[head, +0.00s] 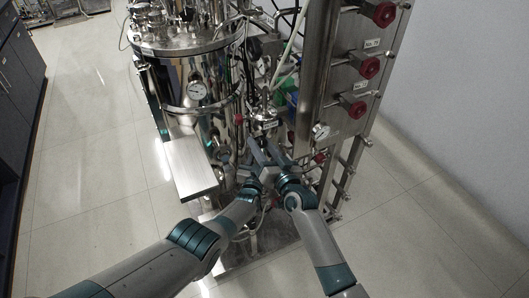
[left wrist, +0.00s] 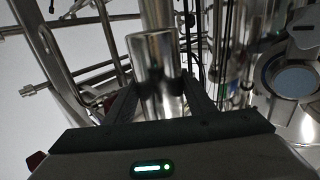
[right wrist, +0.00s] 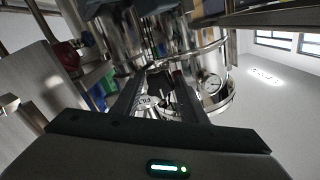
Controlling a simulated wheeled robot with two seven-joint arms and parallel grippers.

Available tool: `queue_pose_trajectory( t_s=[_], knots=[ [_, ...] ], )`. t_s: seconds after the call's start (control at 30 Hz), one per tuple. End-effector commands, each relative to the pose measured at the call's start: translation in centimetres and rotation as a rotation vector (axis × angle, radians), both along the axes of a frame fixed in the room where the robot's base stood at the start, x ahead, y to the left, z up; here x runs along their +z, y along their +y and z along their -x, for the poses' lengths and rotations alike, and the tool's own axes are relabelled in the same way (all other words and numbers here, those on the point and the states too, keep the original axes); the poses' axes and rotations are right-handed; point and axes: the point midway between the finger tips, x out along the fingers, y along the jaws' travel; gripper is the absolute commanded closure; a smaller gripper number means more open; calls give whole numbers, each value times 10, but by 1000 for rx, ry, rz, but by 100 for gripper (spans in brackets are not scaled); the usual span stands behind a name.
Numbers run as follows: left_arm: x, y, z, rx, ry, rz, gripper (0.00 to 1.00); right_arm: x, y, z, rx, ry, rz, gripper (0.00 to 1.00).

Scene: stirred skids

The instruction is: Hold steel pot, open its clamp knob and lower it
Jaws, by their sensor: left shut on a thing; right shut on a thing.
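The steel pot (left wrist: 157,72) is a shiny upright cylinder in the left wrist view. My left gripper (left wrist: 160,90) has its fingers on both sides of it and is shut on it. In the head view my left gripper (head: 257,158) and my right gripper (head: 276,152) are close together below a small labelled steel fitting (head: 267,123). In the right wrist view my right gripper (right wrist: 158,90) is shut on a small part among metal fittings, seemingly the clamp knob; the fingers and clutter mostly hide it. A labelled steel top (right wrist: 150,106) shows between the fingers.
A large steel vessel (head: 197,65) with a gauge stands left of the grippers, with a flat metal plate (head: 190,168) in front. A steel cabinet (head: 345,75) with red knobs stands on the right. Pipes and hoses crowd the middle. The tiled floor (head: 90,160) on the left is clear.

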Motion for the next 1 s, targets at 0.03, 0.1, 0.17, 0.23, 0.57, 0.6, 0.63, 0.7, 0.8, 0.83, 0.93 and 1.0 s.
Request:
queue_pose_trajectory(
  t_s=[0.03,0.1,0.17,0.23,0.57,0.6,0.63,0.7,0.8,0.83,0.93,1.0],
  knots=[
    [-2,0,1,-1,3,-1,91,1,0,-1,-1,-3,3,81],
    [-2,0,1,-1,3,-1,91,1,-1,-1,-1,-9,13,81],
    [-2,0,1,-1,3,-1,91,1,-1,-1,-1,-22,39,81],
    [-2,0,1,-1,3,-1,91,2,0,-1,0,-48,92,82],
    [-2,0,1,0,4,-1,91,2,0,-1,0,-263,538,86],
    [-2,0,1,0,4,-1,91,3,0,0,0,-290,594,85],
    [-2,0,1,0,4,-1,91,3,0,-1,1,-309,635,84],
    [-2,0,1,0,4,-1,91,3,0,-1,-1,-347,712,82],
    [-2,0,1,0,5,-1,91,3,0,-1,0,-379,779,81],
    [-2,0,1,0,5,-1,91,3,0,-1,0,-383,788,81],
    [-2,0,1,0,5,-1,91,3,0,-1,0,-387,796,81],
    [-2,0,1,0,5,-1,91,3,0,-1,0,-386,794,81]
  ],
)
